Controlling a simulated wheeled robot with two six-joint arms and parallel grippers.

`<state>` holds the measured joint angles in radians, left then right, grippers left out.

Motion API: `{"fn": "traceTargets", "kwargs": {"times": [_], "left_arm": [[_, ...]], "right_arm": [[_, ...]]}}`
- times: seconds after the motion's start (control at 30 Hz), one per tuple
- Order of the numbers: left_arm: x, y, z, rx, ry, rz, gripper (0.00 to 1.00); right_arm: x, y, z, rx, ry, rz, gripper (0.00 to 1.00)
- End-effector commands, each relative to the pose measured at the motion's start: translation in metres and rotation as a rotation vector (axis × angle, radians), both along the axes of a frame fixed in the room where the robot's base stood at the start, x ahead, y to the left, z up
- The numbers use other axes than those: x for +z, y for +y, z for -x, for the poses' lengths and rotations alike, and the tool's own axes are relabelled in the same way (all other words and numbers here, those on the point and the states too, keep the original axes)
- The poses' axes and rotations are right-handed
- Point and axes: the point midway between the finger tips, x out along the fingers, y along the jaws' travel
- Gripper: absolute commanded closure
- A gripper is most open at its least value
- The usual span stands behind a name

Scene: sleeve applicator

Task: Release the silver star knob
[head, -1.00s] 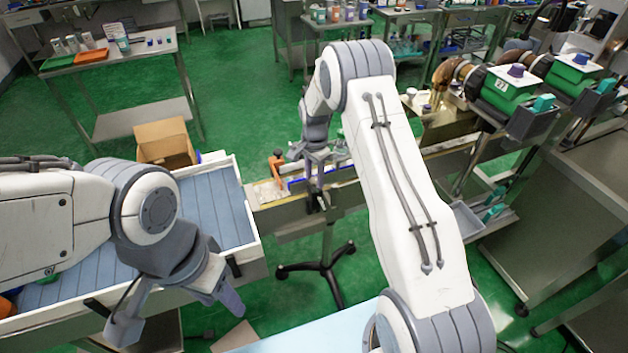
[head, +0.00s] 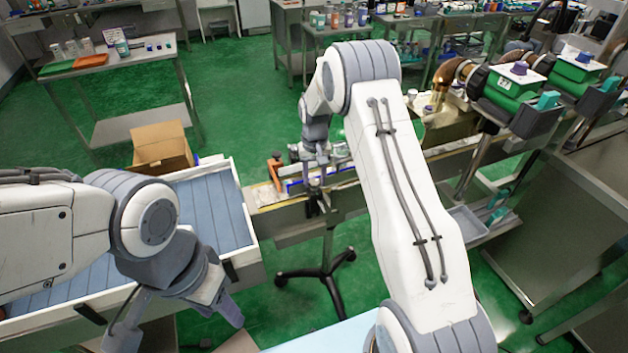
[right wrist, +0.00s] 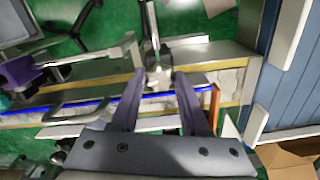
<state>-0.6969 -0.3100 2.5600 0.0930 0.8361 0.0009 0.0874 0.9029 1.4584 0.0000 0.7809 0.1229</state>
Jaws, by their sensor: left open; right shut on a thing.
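The silver star knob (right wrist: 160,76) shows in the right wrist view, at the edge of the conveyor rail, at the tips of my right gripper's fingers. My right gripper (right wrist: 160,84) is shut on it, with one dark finger on either side. In the head view my right gripper (head: 316,198) is over the narrow conveyor (head: 285,217), and the knob is too small and covered to make out there. My left gripper (head: 180,326) is open and empty, low at the left, in front of the wide slatted belt.
The slatted belt (head: 212,208) with white side walls joins the conveyor at the left. An orange upright piece (head: 275,170) stands by the rail, left of my right gripper. A cardboard box (head: 163,148) is behind the belt. Green-and-grey machine heads (head: 510,90) stand at the right.

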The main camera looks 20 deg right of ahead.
Motion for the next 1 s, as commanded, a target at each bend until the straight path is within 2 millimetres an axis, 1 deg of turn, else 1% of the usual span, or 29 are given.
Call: {"fn": "traceTargets", "kwargs": {"times": [0.3,1.0], "left_arm": [[-0.006,0.000,0.000,0.000,0.000,0.000,0.50],[-0.013,0.000,0.000,-0.001,0.000,0.000,0.50]], "right_arm": [[0.001,-0.001,-0.001,0.299,-0.005,0.001,1.00],[0.002,-0.002,-0.002,0.962,-0.006,0.002,1.00]]}}
